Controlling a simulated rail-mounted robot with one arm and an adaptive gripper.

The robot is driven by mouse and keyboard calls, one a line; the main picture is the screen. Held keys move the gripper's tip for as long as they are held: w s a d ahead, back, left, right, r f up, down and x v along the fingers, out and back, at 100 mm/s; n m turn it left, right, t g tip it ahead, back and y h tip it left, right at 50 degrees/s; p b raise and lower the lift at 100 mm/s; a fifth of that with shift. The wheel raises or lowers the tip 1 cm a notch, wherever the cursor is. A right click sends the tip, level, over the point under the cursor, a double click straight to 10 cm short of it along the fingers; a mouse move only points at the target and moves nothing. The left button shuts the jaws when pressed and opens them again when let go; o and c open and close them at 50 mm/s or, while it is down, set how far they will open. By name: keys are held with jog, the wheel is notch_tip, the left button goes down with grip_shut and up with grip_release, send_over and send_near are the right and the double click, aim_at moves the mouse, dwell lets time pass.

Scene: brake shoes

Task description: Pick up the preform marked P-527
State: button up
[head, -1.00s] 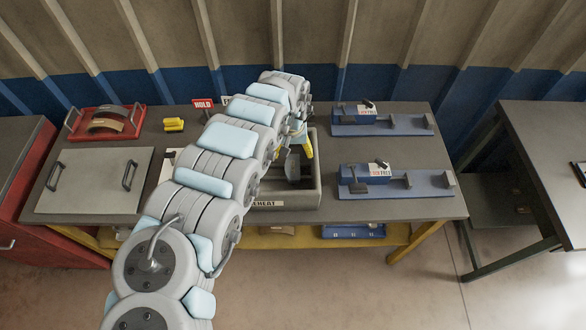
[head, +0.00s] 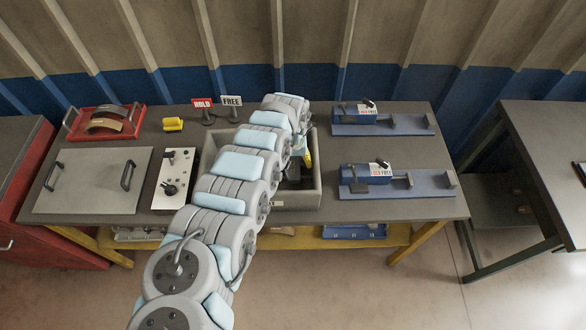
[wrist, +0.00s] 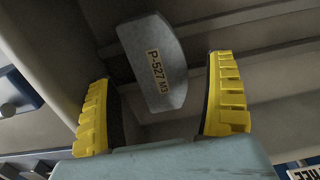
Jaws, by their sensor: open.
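The preform marked P-527 M3 (wrist: 155,65) is a grey curved block with a tan label, seen inside a grey bin in the wrist view. My gripper (wrist: 162,72) is open, with one yellow finger on each side of the block in that view. I see a gap between the block and each finger; the depth between them is hard to tell. In the head view my gripper (head: 303,160) is over or in the grey bin (head: 313,198), mostly hidden by my arm. The preform cannot be made out clearly there.
Two blue fixtures (head: 392,120) (head: 425,184) stand right of the bin. A control box (head: 174,178), a lidded plate (head: 92,180), a red tray (head: 105,122) with curved parts and a yellow block (head: 173,124) lie left. HOLD (head: 202,103) and FREE (head: 231,100) signs stand behind.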

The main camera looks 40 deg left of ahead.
jog(key=shift+s+f, duration=0.15)
jog(key=shift+f, duration=0.75)
jog(key=c, duration=1.4)
jog(key=shift+o, duration=0.2)
jog(key=shift+r, duration=0.15)
